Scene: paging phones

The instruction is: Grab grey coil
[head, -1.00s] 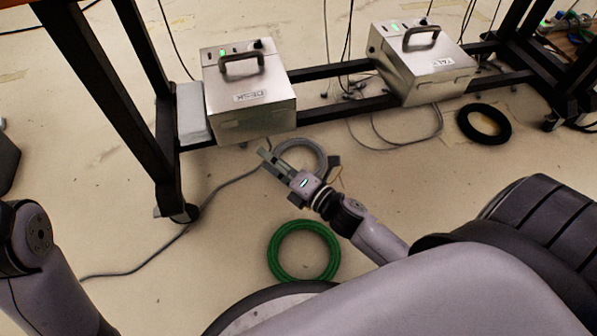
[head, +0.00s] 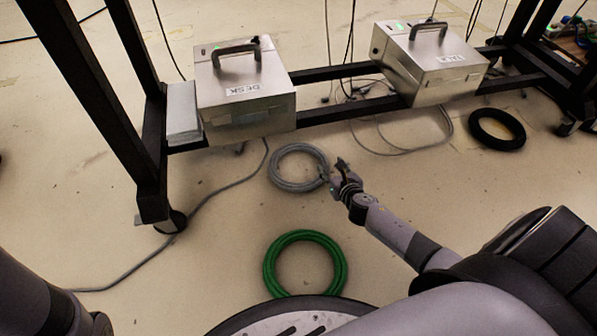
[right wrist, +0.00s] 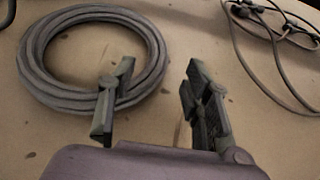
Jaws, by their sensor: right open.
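The grey coil (head: 277,174) lies flat on the floor below the left metal box in the head view. In the right wrist view the coil (right wrist: 62,98) fills the upper left. My right gripper (head: 335,170) is at the coil's right edge. Its jaws (right wrist: 158,78) are open and empty in the right wrist view. The left finger overlaps the coil's lower right rim in the picture, and the right finger is over bare floor. I cannot tell whether the finger touches the coil. My left gripper is out of view.
A green coil (head: 272,266) lies nearer to me, and a black coil (head: 480,132) lies at the right. Metal boxes labelled DESK (head: 240,100) and another (head: 425,75) sit on the dark frame (head: 350,107). Thin cables (head: 222,190) cross the floor. Floor between the coils is clear.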

